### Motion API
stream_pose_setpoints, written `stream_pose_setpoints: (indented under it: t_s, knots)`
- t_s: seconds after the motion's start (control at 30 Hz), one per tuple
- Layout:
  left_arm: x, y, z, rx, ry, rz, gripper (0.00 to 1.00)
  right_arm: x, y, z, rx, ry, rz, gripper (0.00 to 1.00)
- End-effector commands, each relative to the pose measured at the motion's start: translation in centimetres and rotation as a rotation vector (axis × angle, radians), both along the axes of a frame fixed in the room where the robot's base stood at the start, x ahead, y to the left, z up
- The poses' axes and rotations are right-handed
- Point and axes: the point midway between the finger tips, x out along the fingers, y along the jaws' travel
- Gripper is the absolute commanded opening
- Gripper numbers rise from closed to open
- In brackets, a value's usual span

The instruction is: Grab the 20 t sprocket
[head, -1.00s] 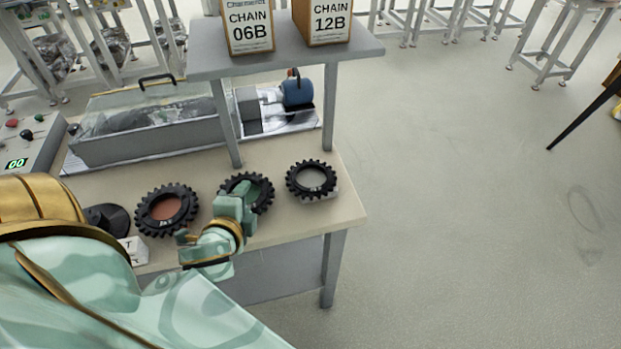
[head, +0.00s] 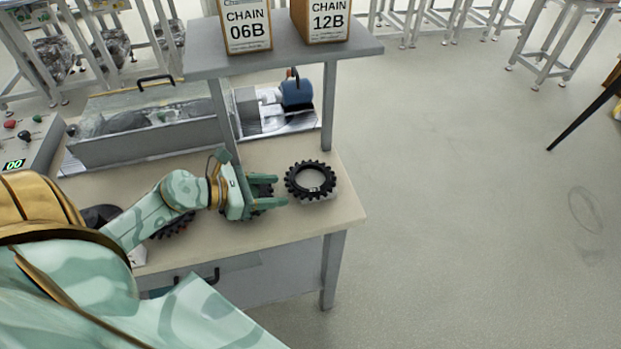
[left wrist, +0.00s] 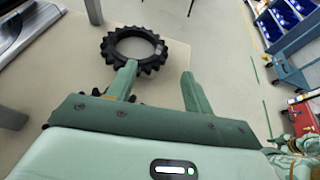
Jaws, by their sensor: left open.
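A black toothed sprocket ring (head: 290,184) lies at the right end of the bench top, with a small pale label on it. It also shows in the left wrist view (left wrist: 108,47), just beyond the fingertips. The tooth count cannot be read. My left gripper (head: 281,191) is open and empty, its fingers pointing right toward this ring from its left side, apart from it. It shows in the left wrist view too (left wrist: 160,70). A middle sprocket is mostly hidden under my gripper. A left sprocket (head: 172,228) is mostly covered by my forearm. My right gripper is not seen.
A grey shelf (head: 285,62) on posts stands over the back of the bench, carrying the chain 06B box (head: 246,26) and chain 12B box (head: 321,20). A clear-covered machine (head: 150,141) sits behind. The bench's front right corner is bare, and the floor to the right is open.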

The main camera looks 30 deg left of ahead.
Motion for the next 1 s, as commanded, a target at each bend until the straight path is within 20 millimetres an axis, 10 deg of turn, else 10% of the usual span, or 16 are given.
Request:
stream_pose_setpoints:
  t_s: [0.93, 1.0]
  knots:
    - [7.9, -5.2, -4.6, -0.003, 0.0, 0.002, 0.52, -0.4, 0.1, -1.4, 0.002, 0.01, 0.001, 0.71]
    - [7.9, -5.2, -4.6, -0.003, 0.0, 0.002, 0.38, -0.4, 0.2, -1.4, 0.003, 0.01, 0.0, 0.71]
